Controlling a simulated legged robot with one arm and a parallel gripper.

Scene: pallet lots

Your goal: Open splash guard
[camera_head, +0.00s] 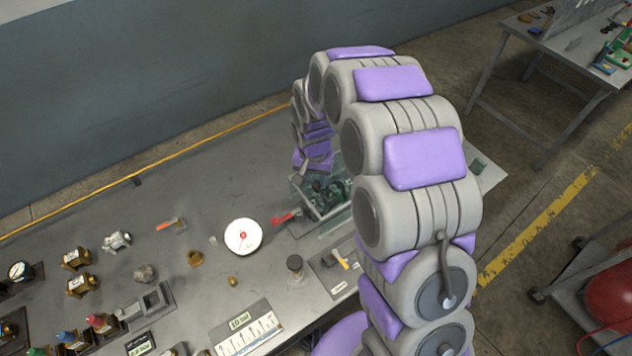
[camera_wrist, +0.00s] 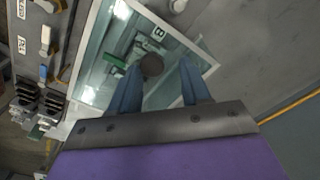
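The splash guard (camera_wrist: 92,62) is a clear, glass-like panel with a pale frame, and fills the middle of the wrist view. In the head view it appears as a clear-sided box (camera_head: 327,214) with dark green parts visible inside, partly hidden by my arm. A dark round knob (camera_wrist: 151,66) shows over the panel. My gripper (camera_wrist: 160,66) is open, its two blue fingers on either side of the knob with gaps visible. I cannot tell how far the fingertips are above the panel.
A blue-grey wall (camera_head: 130,90) stands behind. Another table (camera_head: 560,45) is at upper right.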

